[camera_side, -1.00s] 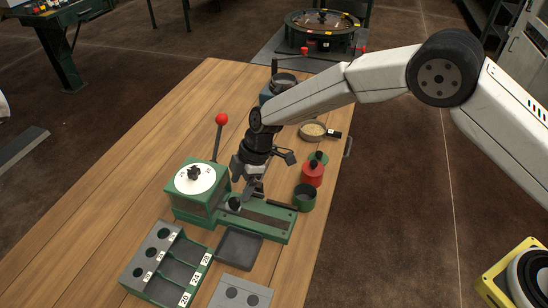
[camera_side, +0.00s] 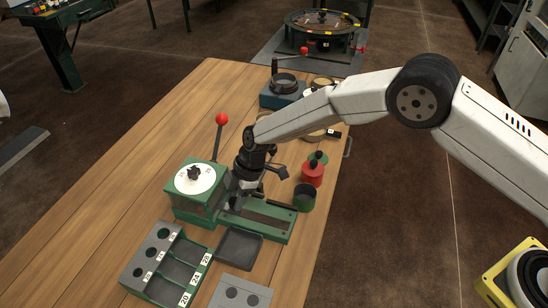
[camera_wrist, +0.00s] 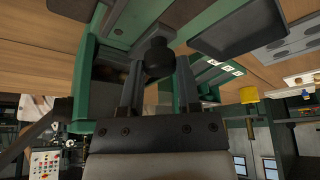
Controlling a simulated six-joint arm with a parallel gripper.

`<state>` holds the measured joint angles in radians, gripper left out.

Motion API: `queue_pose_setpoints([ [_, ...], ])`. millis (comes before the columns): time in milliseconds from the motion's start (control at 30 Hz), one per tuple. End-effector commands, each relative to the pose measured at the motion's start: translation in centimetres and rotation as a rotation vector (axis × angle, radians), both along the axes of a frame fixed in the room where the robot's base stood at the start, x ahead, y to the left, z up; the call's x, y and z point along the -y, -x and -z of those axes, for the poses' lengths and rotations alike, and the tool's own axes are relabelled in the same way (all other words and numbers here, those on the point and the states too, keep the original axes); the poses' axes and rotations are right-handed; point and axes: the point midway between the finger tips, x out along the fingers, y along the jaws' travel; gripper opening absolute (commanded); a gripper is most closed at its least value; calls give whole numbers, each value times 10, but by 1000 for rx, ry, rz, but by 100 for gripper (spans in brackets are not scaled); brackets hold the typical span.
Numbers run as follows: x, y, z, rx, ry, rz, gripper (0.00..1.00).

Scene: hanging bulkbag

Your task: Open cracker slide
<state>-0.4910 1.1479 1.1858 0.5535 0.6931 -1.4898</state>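The green cracker (camera_side: 197,211) stands on the wooden table, with a white dial (camera_side: 194,178) on top and a red-ball lever (camera_side: 222,119) behind. Its slide rail (camera_side: 268,219) runs to the right, with a long dark slot. My gripper (camera_side: 236,205) is low over the left end of the slide, close beside the dial housing. In the wrist view a dark round knob (camera_wrist: 158,57) is between the two fingers (camera_wrist: 157,80), which stand apart on either side of it. Contact with the knob cannot be made out. In the side view the gripper hides the knob.
A dark square tray (camera_side: 239,247) is in front of the slide and a numbered rack (camera_side: 166,266) at front left. A green cup (camera_side: 304,197) and a red weight (camera_side: 312,174) stand right of the slide. The left half of the table is clear.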

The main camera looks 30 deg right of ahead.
Motion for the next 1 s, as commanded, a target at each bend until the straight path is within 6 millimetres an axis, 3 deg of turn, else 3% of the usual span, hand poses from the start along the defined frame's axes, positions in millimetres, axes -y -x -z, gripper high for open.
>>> queue_pose_setpoints([
  [33, 0, 0, 0, 0, 0, 0, 8],
  [67, 0, 0, 0, 0, 0, 0, 0],
  [1000, 0, 0, 0, -1, 0, -1, 0],
])
